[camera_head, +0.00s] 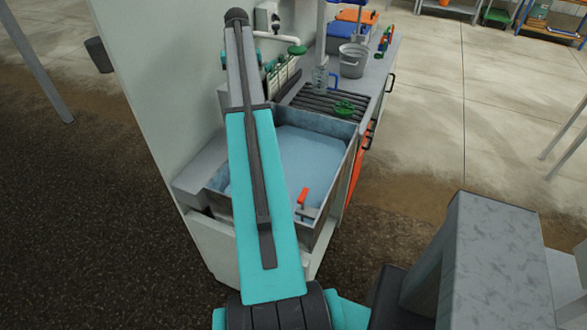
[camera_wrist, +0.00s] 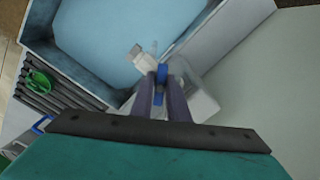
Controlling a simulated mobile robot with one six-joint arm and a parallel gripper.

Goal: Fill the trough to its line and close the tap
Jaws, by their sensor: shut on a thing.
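My gripper (camera_wrist: 165,98) is shut on the small blue handle (camera_wrist: 161,74) of the tap in the wrist view. The tap's pale spout (camera_wrist: 141,59) points over the trough (camera_wrist: 199,42). A faint clear streak shows near the spout; I cannot tell whether it is running water. Pale blue water (camera_wrist: 105,35) covers the trough floor. In the head view the trough (camera_head: 351,163) holds a broad sheet of water (camera_head: 310,155). The fill line cannot be made out. My arm hides the tap and gripper in the head view.
An orange-handled lever (camera_head: 303,197) stands at the trough's near end. A pale wall (camera_head: 160,90) stands close on the left.

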